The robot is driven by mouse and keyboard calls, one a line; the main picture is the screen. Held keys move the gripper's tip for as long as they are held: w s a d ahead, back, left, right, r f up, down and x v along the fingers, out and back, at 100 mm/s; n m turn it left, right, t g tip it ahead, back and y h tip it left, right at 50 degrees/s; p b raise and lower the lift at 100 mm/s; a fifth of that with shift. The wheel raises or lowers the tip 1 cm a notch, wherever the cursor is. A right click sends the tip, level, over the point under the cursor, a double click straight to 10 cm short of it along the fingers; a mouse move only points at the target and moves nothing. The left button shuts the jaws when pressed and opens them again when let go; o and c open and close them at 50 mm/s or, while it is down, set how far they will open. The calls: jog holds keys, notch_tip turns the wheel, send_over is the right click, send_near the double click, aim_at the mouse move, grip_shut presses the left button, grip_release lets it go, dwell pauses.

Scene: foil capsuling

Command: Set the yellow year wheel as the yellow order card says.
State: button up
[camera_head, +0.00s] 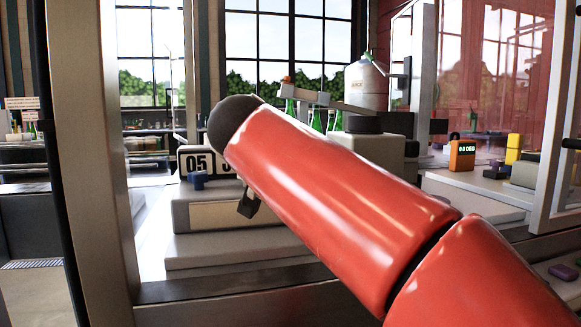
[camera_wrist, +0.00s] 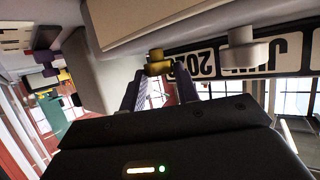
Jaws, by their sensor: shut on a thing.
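In the wrist view, a yellow knob (camera_wrist: 158,58) sits in front of the dark strip of printed windows. My gripper (camera_wrist: 160,74) is shut on this knob, one finger on each side. The year window (camera_wrist: 194,66) beside it shows upside-down digits starting "20"; the knob and a finger hide the rest. A window with month letters (camera_wrist: 265,52), also upside down, lies to its right, behind a pale knob (camera_wrist: 242,48). I cannot make out the yellow order card in either view.
Green bottles (camera_head: 318,118) stand behind my arm. A post rises at left.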

jog(key=shift+f, duration=0.1)
jog(key=o, duration=1)
jog(key=v, duration=0.8)
jog(key=shift+w, duration=0.1)
